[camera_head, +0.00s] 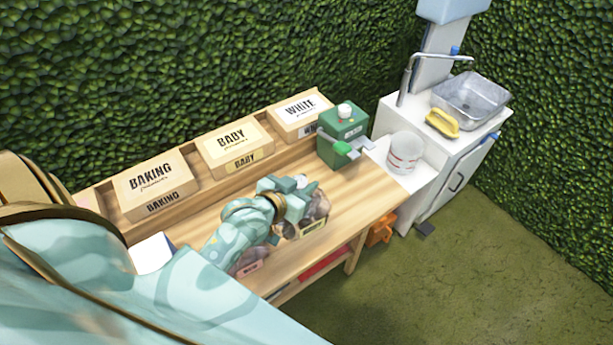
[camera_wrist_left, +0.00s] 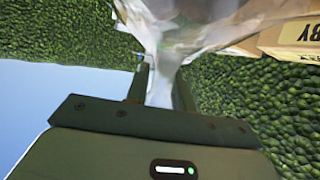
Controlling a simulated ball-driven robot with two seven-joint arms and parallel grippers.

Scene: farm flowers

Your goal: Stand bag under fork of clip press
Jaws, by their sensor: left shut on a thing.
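My left gripper (camera_head: 296,186) is shut on the gathered neck of a clear bag (camera_head: 317,208) with brownish contents and a pale label. In the left wrist view the clear plastic neck (camera_wrist_left: 163,85) runs between the two fingers (camera_wrist_left: 160,92). The bag hangs below the gripper over the front part of the bench; I cannot tell whether its bottom touches the wood. The green clip press (camera_head: 342,130), with a white knob on top and a bright green part (camera_head: 345,149) at its front, stands farther back and right of the bag. My right gripper is not in view.
Boxes marked BAKING (camera_head: 152,188), BABY (camera_head: 238,145) and WHITE (camera_head: 299,110) line the back of the wooden bench (camera_head: 345,195). Another bag (camera_head: 249,263) lies by my arm. A striped white bucket (camera_head: 404,153) and a sink (camera_head: 470,98) are right of the press.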

